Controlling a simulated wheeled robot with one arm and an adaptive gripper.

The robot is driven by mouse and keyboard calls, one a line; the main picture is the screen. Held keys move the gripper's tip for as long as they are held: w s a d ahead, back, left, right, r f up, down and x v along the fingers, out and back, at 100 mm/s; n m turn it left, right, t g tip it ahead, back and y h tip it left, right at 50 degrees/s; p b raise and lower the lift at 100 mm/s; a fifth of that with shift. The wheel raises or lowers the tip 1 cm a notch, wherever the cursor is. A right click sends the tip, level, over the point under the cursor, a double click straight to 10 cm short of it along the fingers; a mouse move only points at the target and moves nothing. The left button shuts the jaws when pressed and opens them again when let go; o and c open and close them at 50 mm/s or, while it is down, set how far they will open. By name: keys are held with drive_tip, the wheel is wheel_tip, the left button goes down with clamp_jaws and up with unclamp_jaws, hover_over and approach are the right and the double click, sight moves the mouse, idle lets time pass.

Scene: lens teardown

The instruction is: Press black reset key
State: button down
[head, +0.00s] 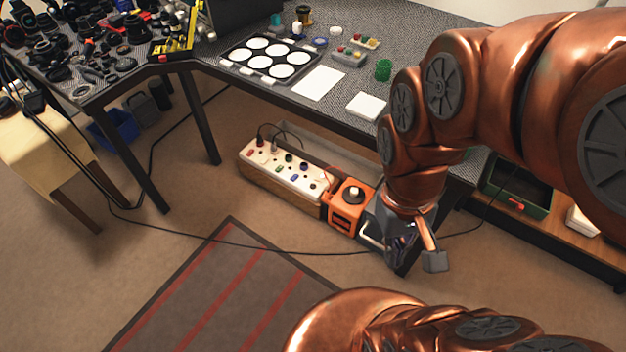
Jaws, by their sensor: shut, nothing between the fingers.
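A long white-topped power box (275,166) with wooden sides stands on the floor below the table edge. Its top carries sockets, plugs and several small dark round parts. I cannot tell which of these, if any, is the black reset key. An orange box (350,205) with a pale round knob and dark top stands at its right end. My gripper (402,258) is shut and empty, pointing down to the right of the orange box. The gripper and wrist partly hide what lies behind them, and I cannot tell whether the fingers touch anything.
The table (225,48) above holds a tray (270,60) of white discs, white sheets and a green cup (383,70). A black cable (250,246) crosses the floor. A striped rug (225,295) lies in front. A green bin (515,190) sits on a low shelf at right.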

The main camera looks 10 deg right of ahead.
drive_tip(key=s+p+v, duration=0.2)
drive_tip(key=p+v, duration=0.6)
drive_tip(key=v, duration=0.3)
drive_tip(key=shift+r+t, duration=0.2)
drive_tip(key=shift+t, duration=0.1)
drive_tip(key=shift+s, duration=0.1)
drive_tip(key=shift+a, duration=0.1)
